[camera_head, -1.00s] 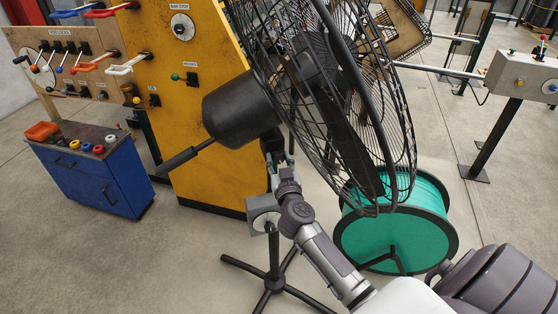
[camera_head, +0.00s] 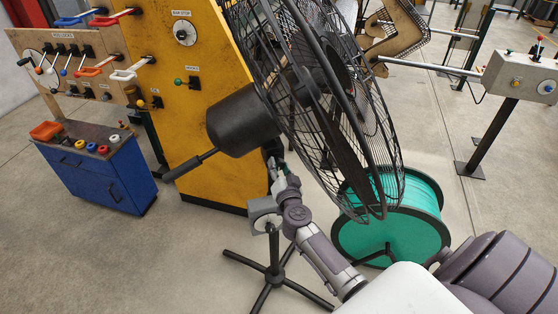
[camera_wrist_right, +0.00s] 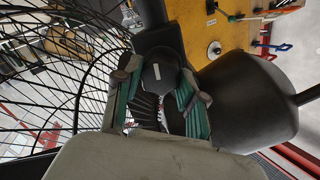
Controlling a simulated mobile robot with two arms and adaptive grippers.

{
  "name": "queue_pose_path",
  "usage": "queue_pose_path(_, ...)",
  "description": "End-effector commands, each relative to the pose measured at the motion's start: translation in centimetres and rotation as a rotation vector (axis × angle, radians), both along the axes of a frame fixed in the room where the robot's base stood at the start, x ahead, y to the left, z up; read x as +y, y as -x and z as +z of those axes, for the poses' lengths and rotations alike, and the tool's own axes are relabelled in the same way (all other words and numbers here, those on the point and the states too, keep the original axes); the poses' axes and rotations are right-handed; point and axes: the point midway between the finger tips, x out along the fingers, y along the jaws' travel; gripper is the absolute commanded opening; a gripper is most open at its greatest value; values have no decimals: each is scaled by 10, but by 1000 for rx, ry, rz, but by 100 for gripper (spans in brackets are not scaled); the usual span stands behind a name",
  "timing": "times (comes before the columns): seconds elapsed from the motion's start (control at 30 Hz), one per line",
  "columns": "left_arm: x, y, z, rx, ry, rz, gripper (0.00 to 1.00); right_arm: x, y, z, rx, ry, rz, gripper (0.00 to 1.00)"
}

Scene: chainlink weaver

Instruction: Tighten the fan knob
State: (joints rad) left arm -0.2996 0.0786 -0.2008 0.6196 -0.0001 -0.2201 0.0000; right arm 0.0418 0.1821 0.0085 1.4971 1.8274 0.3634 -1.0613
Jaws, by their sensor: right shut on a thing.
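A large black pedestal fan stands in the middle of the head view, with a wire cage (camera_head: 372,130) and a dark motor housing (camera_head: 243,121). My right gripper (camera_head: 275,172) is at the fan's neck under the housing, partly hidden there. In the right wrist view, the black fan knob (camera_wrist_right: 160,75) sits between the green-padded fingers of my right gripper (camera_wrist_right: 158,92), which is shut on it. The motor housing (camera_wrist_right: 245,98) is right beside the fingers, and the cage (camera_wrist_right: 60,75) is on the left. The knob's turn cannot be read. My left gripper is not in view.
A yellow panel (camera_head: 192,120) with switches stands behind the fan. A blue cabinet (camera_head: 95,180) is at left. A green cable drum (camera_head: 405,230) stands right of the fan, and a grey control box (camera_head: 522,75) on a post is at far right. The fan's tripod legs (camera_head: 272,285) spread below.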

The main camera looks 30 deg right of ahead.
Motion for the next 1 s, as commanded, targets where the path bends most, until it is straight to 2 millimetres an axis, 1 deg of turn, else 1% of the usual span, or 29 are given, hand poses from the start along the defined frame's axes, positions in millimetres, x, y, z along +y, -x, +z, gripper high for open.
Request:
queue_pose_path(0.03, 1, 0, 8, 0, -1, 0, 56, 0, 0, 3, -10, -42, -1, 6)
queue_pose_path(0.1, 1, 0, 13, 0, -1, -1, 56, 0, 0, 3, -31, -106, -1, 6)
queue_pose_path(0.4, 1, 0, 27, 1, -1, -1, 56, -1, 1, 1, -117, -379, -2, 6)
queue_pose_path(0.7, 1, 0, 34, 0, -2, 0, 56, -1, 1, -1, -204, -651, -4, 6)
queue_pose_path(1.0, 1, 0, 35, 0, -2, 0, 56, -2, 1, -2, -290, -925, -4, 6)
